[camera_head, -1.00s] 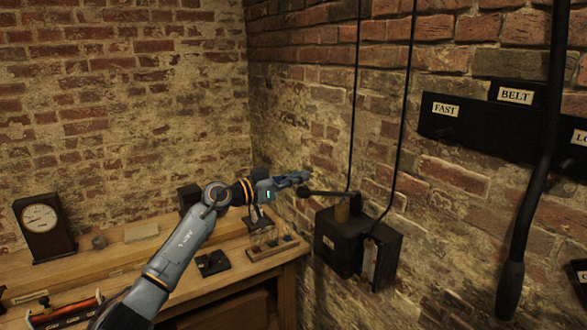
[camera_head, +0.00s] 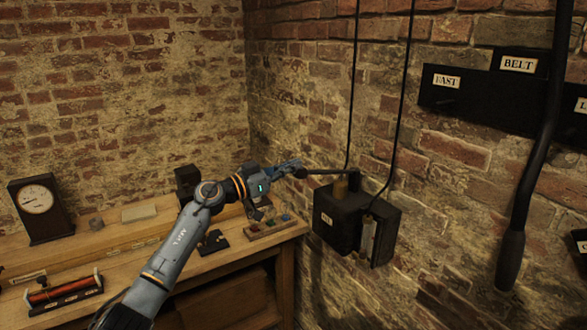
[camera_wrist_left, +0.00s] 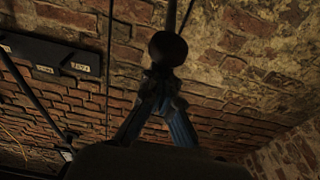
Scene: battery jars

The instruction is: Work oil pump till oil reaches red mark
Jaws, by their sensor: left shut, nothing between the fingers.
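A pale upright gauge tube (camera_head: 368,238) is on the box's right part; the oil level and red mark are too small to make out. My left gripper (camera_head: 297,165) is shut and empty, its fingertips at the knob. In the left wrist view the knob (camera_wrist_left: 168,48) is just beyond the closed fingertips; contact is unclear. My right gripper is out of view.
A wooden bench (camera_head: 190,262) below holds a clock-like gauge (camera_head: 40,209), a red coil (camera_head: 62,292) and a small tray (camera_head: 270,227). A long black lever (camera_head: 520,210) hangs on the right wall near the FAST and BELT plates (camera_head: 518,65). Thin rods rise above the pump.

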